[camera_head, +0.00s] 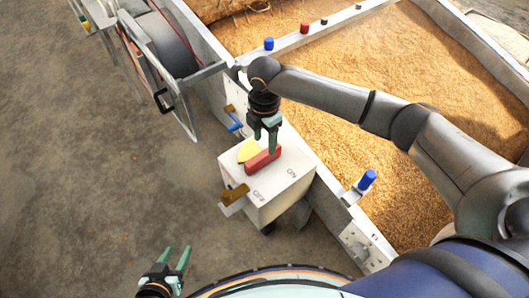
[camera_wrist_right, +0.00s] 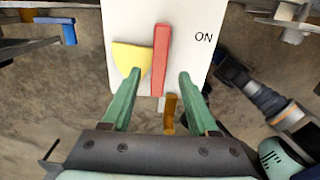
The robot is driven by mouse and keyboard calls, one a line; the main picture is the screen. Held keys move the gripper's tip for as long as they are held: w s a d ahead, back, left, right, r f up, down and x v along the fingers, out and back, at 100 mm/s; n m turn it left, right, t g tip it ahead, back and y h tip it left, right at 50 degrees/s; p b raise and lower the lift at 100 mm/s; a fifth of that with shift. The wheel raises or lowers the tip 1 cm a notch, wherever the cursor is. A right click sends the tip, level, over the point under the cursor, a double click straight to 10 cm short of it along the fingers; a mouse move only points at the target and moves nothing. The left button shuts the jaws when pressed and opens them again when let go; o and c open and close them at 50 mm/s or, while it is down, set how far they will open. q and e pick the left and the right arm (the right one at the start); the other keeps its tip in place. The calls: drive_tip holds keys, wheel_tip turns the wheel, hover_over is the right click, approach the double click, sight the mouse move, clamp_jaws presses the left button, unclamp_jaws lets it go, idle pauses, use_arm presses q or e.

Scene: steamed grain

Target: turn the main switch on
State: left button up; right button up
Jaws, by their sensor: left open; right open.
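The main switch is a white box (camera_head: 287,187) with a red handle (camera_head: 262,161) and a yellow piece (camera_head: 247,150) on top. The words OFF and ON are printed on its top. My right gripper (camera_head: 265,135) is open just above the handle. In the right wrist view the red handle (camera_wrist_right: 160,60) stands between the open fingertips (camera_wrist_right: 160,76), with ON to its right and the yellow piece (camera_wrist_right: 129,58) beside it on the left. I cannot tell whether the fingers touch the handle. My left gripper (camera_head: 176,257) is open and empty, low over the floor.
A bin wall behind the box holds golden grain (camera_head: 340,85), with blue (camera_head: 269,44) and red (camera_head: 304,28) knobs along its rim. A brown latch (camera_head: 235,193) sticks out of the box's left side. A black-handled metal frame (camera_head: 163,99) stands at upper left. The grey floor (camera_head: 90,170) is clear.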

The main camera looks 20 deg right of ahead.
sight(265, 153)
wheel_tip(265, 153, down, 6)
drive_tip(key=shift+r+b, duration=0.1)
drive_tip(key=shift+b, duration=0.3)
drive_tip(key=shift+c, duration=0.2)
clamp_jaws()
idle(1.0)
